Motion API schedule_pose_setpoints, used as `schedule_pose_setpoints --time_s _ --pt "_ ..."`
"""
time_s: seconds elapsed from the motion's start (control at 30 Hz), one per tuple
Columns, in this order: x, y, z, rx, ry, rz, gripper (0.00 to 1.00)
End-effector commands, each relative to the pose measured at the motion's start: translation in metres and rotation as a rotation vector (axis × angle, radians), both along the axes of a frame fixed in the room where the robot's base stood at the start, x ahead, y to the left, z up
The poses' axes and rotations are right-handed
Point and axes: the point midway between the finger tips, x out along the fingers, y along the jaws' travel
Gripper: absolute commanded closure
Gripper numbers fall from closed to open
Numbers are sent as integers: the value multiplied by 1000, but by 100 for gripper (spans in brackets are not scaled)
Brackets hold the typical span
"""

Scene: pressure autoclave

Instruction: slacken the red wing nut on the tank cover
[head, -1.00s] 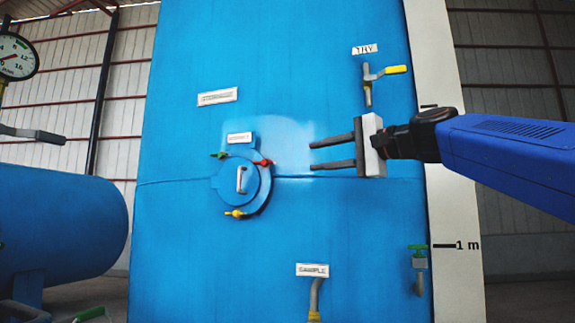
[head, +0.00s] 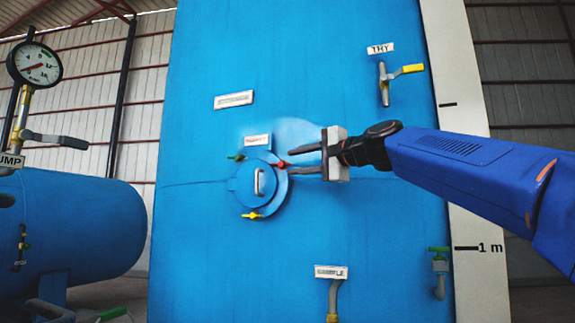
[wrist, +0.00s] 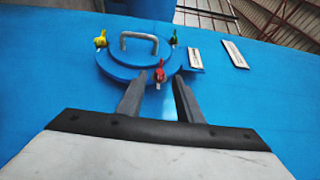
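The round blue tank cover (head: 246,186) with a pale handle (head: 260,182) is on the front of the big blue tank. The red wing nut (head: 282,164) sits at the cover's upper right rim. My gripper (head: 290,161) reaches in from the right, its fingertips close to the red wing nut. In the wrist view the red wing nut (wrist: 160,72) shows just beyond and between the fingertips of my gripper (wrist: 160,82). The fingers are apart with nothing clamped between them. Whether the tips touch the nut I cannot tell.
A green wing nut (head: 236,157) and a yellow wing nut (head: 252,215) are also on the cover rim. A label (head: 257,141) is just above. A gauge (head: 36,64) is at left.

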Motion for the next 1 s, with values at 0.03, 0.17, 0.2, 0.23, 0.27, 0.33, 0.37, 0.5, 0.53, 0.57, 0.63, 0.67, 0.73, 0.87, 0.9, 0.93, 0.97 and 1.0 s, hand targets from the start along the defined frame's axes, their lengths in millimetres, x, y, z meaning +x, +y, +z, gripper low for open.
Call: schedule_pose_setpoints --time_s 0.03,0.17,0.2,0.23,0.27,0.33,0.37,0.5,0.53,0.57,0.63,0.67,0.73,0.87,0.9,0.93,0.97,1.0 --pt "6 7 -1 -1 1 3 67" --pt "17 19 0 -1 1 2 67" --pt "19 22 -1 -1 1 2 67" --pt "21 23 -1 -1 1 1 67" --pt "22 25 0 -1 0 1 67" --pt "24 27 0 0 0 1 67" --pt "24 28 0 0 0 1 67" --pt "26 29 0 0 0 0 67" --pt "26 29 0 0 0 0 67" --pt "26 29 0 0 0 0 67" --pt "26 29 0 0 0 0 67" --pt "26 29 0 0 0 0 67" --pt "26 29 0 0 0 0 82" --pt "26 29 0 -1 1 0 100" --pt "26 29 0 -1 1 0 100" --pt "26 29 0 -1 1 0 100" --pt "26 29 0 -1 1 1 100" --pt "26 29 0 -4 1 1 100"
